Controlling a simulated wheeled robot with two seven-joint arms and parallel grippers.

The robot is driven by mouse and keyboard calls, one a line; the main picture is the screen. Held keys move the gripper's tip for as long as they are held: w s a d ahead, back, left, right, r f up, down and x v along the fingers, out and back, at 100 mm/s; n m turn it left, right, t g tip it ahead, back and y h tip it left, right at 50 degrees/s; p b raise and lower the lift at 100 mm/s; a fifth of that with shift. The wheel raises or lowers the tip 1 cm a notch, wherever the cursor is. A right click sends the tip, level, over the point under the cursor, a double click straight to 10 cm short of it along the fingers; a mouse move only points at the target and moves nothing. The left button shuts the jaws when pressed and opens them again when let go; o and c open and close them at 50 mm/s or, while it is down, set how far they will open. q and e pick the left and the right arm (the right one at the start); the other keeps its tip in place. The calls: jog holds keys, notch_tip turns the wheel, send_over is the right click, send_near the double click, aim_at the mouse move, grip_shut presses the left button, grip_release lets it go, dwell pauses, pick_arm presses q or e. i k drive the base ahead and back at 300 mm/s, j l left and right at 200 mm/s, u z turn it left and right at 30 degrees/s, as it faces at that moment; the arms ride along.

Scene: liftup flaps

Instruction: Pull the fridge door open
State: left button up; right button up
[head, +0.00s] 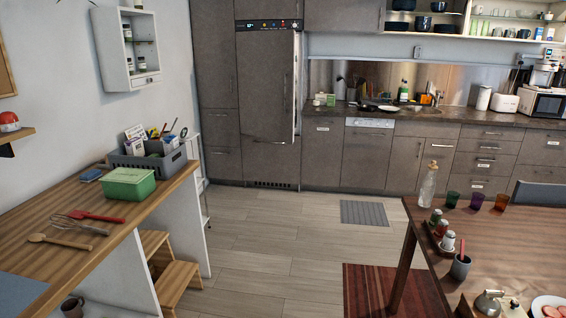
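The fridge door (262,90) is a tall grey-brown panel in the built-in cabinet wall at the back, left of the counter, in the head view. A long vertical handle (285,92) is near its right edge. A dark control panel (268,24) with small lights is above the door. A pale strip shows along the door's right edge; I cannot tell for sure whether the door stands slightly ajar. The inside of the fridge is hidden. Neither of my grippers is in view.
Open wooden floor (255,240) leads to the fridge. A wooden side table (100,208) with a step stool (178,282) beneath it borders the left. A dining table (510,235) borders the right. A grey mat (365,213) lies before the counter.

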aim_at(266, 59)
jog(key=i+z, duration=0.25)
jog(key=i, duration=2)
jog(key=i+u, duration=0.1)
jog(key=i, duration=0.4)
jog(key=i+l+u, duration=0.1)
jog(key=i, duration=0.45)
jog(key=i+l+u, duration=0.1)
jog(key=i, duration=0.4)
jog(key=i+l+u, duration=0.1)
jog(key=i+l, duration=0.15)
jog(key=i, duration=0.25)
